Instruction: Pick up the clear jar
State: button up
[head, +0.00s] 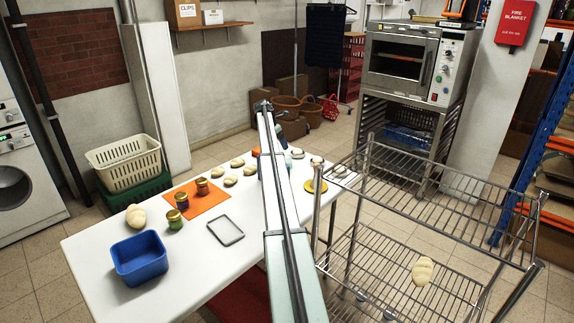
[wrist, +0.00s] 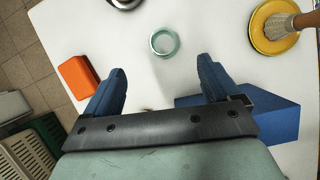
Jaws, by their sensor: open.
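The clear jar (wrist: 164,43) shows in the wrist view as a round, pale green-tinted glass rim on the white table. It lies just beyond my gripper's fingertips, roughly midway between them, and is not touched. My gripper (wrist: 162,67) is open, with its two blue fingers apart and nothing between them. In the head view my arm crosses the middle of the table, and I cannot make out the clear jar there.
In the wrist view, an orange block (wrist: 77,77) is left of the fingers, a blue block (wrist: 270,117) right, and a yellow dish with a brush (wrist: 262,40) upper right. In the head view, lidded jars (head: 203,186), a blue bin (head: 139,258) and dough pieces share the table (head: 85,250); a wire rack (head: 440,185) stands right.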

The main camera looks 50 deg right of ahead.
send_over(287, 162)
jog(key=w, duration=0.2)
notch_tip(287, 162, down, 7)
jog(key=shift+w+d+r, duration=0.1)
jog(key=shift+w, duration=0.05)
jog(key=shift+s+x, duration=0.2)
jog(key=shift+x, duration=2.55)
jog(key=shift+c, duration=0.5)
jog(key=c, duration=1.1)
